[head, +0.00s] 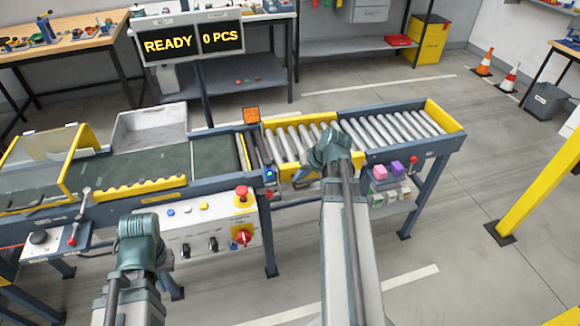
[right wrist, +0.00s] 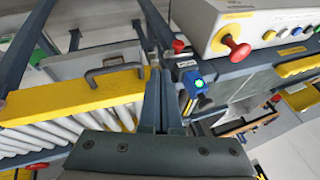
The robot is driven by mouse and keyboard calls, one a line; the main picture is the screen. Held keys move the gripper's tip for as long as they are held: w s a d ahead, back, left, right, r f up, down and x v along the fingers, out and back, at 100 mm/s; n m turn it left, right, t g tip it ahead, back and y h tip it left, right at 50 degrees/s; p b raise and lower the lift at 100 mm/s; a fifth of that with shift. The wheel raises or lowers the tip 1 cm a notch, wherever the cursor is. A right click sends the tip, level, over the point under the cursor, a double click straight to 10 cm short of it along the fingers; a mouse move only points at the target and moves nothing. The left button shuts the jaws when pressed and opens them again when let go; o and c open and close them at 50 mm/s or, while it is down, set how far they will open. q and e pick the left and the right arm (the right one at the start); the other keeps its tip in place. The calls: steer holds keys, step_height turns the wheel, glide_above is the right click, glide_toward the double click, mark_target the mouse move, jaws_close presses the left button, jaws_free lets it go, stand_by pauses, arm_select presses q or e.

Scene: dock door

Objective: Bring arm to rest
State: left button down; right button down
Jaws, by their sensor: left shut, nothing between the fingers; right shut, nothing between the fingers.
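My right arm reaches from the bottom up over the roller conveyor in the head view; its teal joint hides part of the rollers, and I cannot make out its fingers there. In the right wrist view my right gripper (right wrist: 156,98) is shut and empty, its fingers together. They point at the conveyor edge, between a yellow panel with a dark handle (right wrist: 62,103) and a small box with a green-lit button (right wrist: 198,83). Whether they touch anything is unclear. My left arm rises at the lower left of the head view, before the control box; its gripper does not show.
The belt conveyor (head: 205,151) joins the roller section (head: 385,128). A control box (head: 188,238) with a red mushroom button (head: 241,192) hangs in front. A sign (head: 193,43) reads READY, 0 PCS. A yellow post (head: 535,185) stands right; floor between is clear.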

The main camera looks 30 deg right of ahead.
steer(key=a+n+g+p, duration=0.2)
steer(key=a+n+g, duration=0.15)
steer(key=a, duration=1.35)
steer(key=s+a+n+g+h, duration=0.1)
steer(key=s+a+n, duration=0.1)
steer(key=s+a, duration=0.3)
steer(key=s+a+n+g+h+p, duration=0.1)
steer(key=s+a, duration=0.4)
steer(key=a, duration=0.8)
steer(key=shift+r+n+h, duration=0.3)
steer(key=shift+n+h, duration=0.3)
steer(key=shift+n, duration=0.55)
